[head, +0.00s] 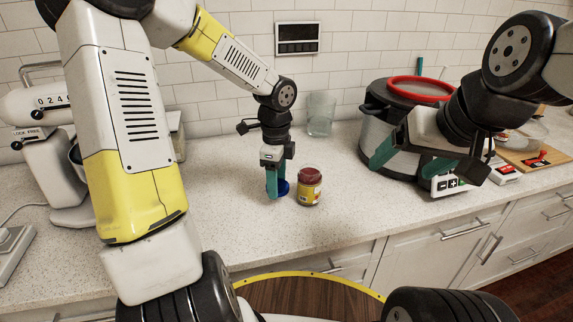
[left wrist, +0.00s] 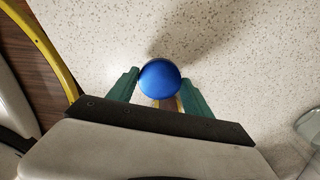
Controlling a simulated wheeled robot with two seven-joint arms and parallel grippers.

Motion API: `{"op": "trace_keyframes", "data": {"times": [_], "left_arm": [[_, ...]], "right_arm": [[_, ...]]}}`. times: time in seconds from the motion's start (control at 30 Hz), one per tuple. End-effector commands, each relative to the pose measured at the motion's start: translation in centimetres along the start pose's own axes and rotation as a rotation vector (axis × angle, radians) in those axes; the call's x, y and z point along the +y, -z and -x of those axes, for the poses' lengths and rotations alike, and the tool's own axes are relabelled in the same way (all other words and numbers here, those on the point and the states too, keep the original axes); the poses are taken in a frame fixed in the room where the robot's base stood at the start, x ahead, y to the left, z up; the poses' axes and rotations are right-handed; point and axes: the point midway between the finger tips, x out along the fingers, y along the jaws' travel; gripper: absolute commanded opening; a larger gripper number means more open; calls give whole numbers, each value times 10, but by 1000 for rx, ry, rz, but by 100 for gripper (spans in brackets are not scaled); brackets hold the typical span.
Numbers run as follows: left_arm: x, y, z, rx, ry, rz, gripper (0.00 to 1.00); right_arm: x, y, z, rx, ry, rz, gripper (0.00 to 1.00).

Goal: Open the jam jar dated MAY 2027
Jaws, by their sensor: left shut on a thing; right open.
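A round blue thing (head: 283,187), like a lid, is between the fingertips of my left gripper (head: 275,183), low over the counter. My left gripper is shut on it. In the left wrist view its smooth blue face (left wrist: 160,80) shows between the green fingers, with a small yellow-brown part behind it. I cannot tell whether a jar is attached. A jam jar (head: 310,187) with a dark red lid and a yellowish label stands upright just right of the left gripper. Its date is too small to read. My right gripper (head: 406,163) is open and empty, in front of the large pot.
A large dark pot (head: 378,124) with a red ring on top stands at the back right. A clear glass (head: 321,114) stands by the wall. A white mixer and scale (head: 12,245) are at the left. The counter in front of the jar is clear.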

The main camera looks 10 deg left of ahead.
Motion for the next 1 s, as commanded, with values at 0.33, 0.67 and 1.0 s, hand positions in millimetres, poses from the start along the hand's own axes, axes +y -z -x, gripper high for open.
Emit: {"op": "trace_keyframes", "data": {"times": [0.33,0.67,1.0], "left_arm": [[-70,-12,-7,1,0,1,10],[-74,-14,-34,1,-3,-1,10],[-75,-14,-43,0,0,0,10]], "right_arm": [[0,0,0,0,0,0,82],[0,0,0,0,0,0,82],[0,0,0,0,0,0,82]]}}
